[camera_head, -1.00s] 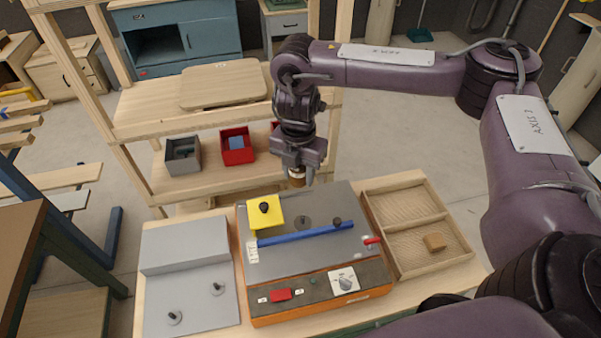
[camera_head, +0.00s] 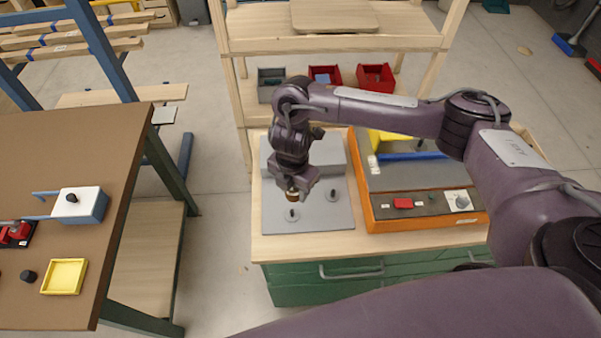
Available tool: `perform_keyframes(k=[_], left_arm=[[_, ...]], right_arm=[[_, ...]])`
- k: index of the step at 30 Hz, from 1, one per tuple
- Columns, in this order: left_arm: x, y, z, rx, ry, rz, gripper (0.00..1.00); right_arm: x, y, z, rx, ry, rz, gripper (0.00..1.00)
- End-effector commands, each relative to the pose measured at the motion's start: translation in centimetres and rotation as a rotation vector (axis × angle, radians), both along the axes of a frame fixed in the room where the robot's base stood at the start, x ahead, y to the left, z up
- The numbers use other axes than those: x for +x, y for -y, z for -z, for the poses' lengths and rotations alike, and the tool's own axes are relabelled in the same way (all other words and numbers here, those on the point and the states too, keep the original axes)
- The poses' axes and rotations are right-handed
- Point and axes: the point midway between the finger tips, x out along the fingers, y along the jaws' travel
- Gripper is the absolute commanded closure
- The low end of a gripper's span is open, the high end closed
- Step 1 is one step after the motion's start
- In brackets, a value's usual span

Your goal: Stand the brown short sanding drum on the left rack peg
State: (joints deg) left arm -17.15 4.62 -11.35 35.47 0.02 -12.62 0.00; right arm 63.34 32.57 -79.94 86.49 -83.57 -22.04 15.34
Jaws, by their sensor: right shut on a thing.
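The grey rack (camera_head: 315,220) lies on the wooden bench top and has two short dark pegs. The left rack peg (camera_head: 291,214) is nearer the front; the right rack peg (camera_head: 332,194) stands apart to its right. My right gripper (camera_head: 292,191) points down over the rack and is shut on the brown short sanding drum (camera_head: 292,196). Only the lower part of the drum shows below the fingers. The drum appears just above and behind the left peg in the picture; its height over the rack is hard to tell. My left gripper is not in view.
The orange and grey sander (camera_head: 375,215) stands right of the rack, partly behind my right arm. Red bins (camera_head: 375,77) and a grey bin (camera_head: 271,84) sit on the shelf behind. A brown table (camera_head: 130,150) is at the left, across a floor gap.

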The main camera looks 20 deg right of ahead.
Motion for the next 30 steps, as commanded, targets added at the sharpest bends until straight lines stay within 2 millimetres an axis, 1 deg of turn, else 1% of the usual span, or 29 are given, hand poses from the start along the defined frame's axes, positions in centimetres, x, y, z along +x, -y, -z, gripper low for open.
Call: perform_keyframes(k=[1,8,14,22,25,30], left_arm=[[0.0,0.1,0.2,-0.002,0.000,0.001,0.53],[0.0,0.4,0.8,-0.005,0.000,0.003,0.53],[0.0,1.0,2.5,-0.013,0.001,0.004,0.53],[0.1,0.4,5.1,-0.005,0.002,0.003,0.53],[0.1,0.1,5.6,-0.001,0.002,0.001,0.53],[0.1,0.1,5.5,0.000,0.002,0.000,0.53]], right_arm=[[-0.1,-0.1,0.4,0.002,-0.001,0.004,0.84],[-0.3,-0.4,1.3,0.002,-0.001,0.007,0.84],[-0.3,-0.4,3.0,0.002,-0.002,0.006,0.84],[-0.3,-0.3,5.5,0.002,-0.002,0.006,0.84],[-0.3,-0.3,5.9,0.002,-0.002,0.006,0.84],[-0.3,-0.3,5.9,0.002,-0.001,0.006,0.84]])
